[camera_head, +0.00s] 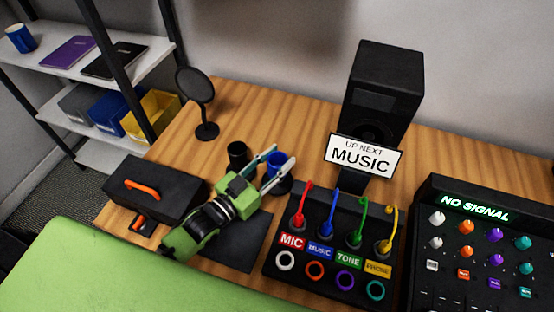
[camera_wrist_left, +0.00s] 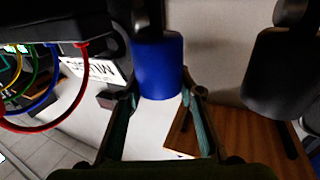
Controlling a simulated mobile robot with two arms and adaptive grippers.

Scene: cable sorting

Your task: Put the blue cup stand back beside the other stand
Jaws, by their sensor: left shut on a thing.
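The blue cup stand (camera_head: 278,164) is upright between the fingers of my left gripper (camera_head: 283,158). It sits to the right of the other stand, a black one (camera_head: 238,153), with a small gap between them. In the left wrist view the blue cup stand (camera_wrist_left: 157,68) fills the space between the fingertips of my left gripper (camera_wrist_left: 162,95). The black stand (camera_wrist_left: 278,75) is apart from it at the right there. My left gripper is shut on the blue cup stand. Whether its base rests on the table is hard to tell. My right gripper is not in view.
A speaker (camera_head: 387,85) with a MUSIC sign (camera_head: 364,155) stands to the right. A cable box (camera_head: 330,240) with coloured plugs is in front of it. A round black disc on a stand (camera_head: 195,86) is behind left; a black case (camera_head: 155,188) lies left. Wooden table (camera_head: 270,110) behind is clear.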

